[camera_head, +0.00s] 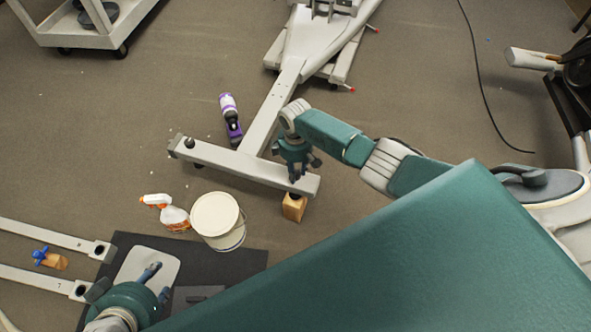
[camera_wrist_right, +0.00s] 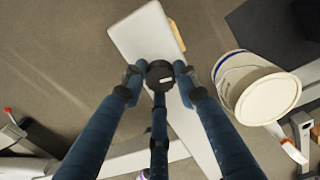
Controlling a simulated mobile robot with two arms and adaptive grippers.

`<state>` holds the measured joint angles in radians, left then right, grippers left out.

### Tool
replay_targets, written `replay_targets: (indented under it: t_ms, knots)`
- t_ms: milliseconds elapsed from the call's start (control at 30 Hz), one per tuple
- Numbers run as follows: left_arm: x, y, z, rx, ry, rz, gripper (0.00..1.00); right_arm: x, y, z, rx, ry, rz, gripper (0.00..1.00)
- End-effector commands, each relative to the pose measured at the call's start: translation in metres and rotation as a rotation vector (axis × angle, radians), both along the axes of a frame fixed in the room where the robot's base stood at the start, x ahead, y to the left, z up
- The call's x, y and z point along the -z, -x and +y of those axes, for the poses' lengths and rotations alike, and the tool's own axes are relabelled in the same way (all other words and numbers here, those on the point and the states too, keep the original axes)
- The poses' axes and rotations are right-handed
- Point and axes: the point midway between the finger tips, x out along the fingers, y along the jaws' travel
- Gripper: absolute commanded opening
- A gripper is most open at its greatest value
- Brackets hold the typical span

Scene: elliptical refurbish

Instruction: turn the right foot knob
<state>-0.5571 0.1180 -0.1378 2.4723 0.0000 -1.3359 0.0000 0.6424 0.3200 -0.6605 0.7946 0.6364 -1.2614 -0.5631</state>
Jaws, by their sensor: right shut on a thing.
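The frame's foot bar (camera_head: 238,163) is a long light-grey beam on the floor. A dark knob (camera_head: 189,142) stands at its left end. At its right end my right gripper (camera_head: 297,178) points down over the bar and hides the knob there in the head view. In the right wrist view a round black knob with a small white mark (camera_wrist_right: 160,74) sits on the bar, between the fingertips of my right gripper (camera_wrist_right: 160,82), which is shut on it. My left gripper (camera_head: 140,284) is at the lower left, fingers spread, with nothing seen in it.
A wooden block (camera_head: 294,208) is by the bar's right end. A white bucket (camera_head: 216,217) and a spray bottle (camera_head: 172,216) stand in front of the bar. A purple-and-white bottle (camera_head: 231,118) lies behind it. A cart (camera_head: 85,32) is at top left; a cable (camera_head: 480,82) crosses the floor.

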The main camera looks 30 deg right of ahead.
Motion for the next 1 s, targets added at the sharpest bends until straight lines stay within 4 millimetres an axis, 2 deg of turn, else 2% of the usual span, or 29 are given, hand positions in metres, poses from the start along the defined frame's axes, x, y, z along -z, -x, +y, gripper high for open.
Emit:
replay_targets:
  t_ms: [300,600,1000]
  knots:
    - [0.0036,0.009,0.003,-0.003,-0.008,0.037,0.4,-0.0007,-0.0011,0.0019,-0.299,-0.002,-0.003,0.04]
    - [0.0031,0.0073,0.0026,-0.003,-0.006,0.029,0.4,-0.0005,-0.001,0.0025,-0.542,-0.003,-0.004,0.04]
    - [0.0008,0.0026,0.0011,-0.002,-0.002,0.01,0.4,-0.0005,-0.0005,0.0032,-0.714,-0.005,-0.004,0.04]
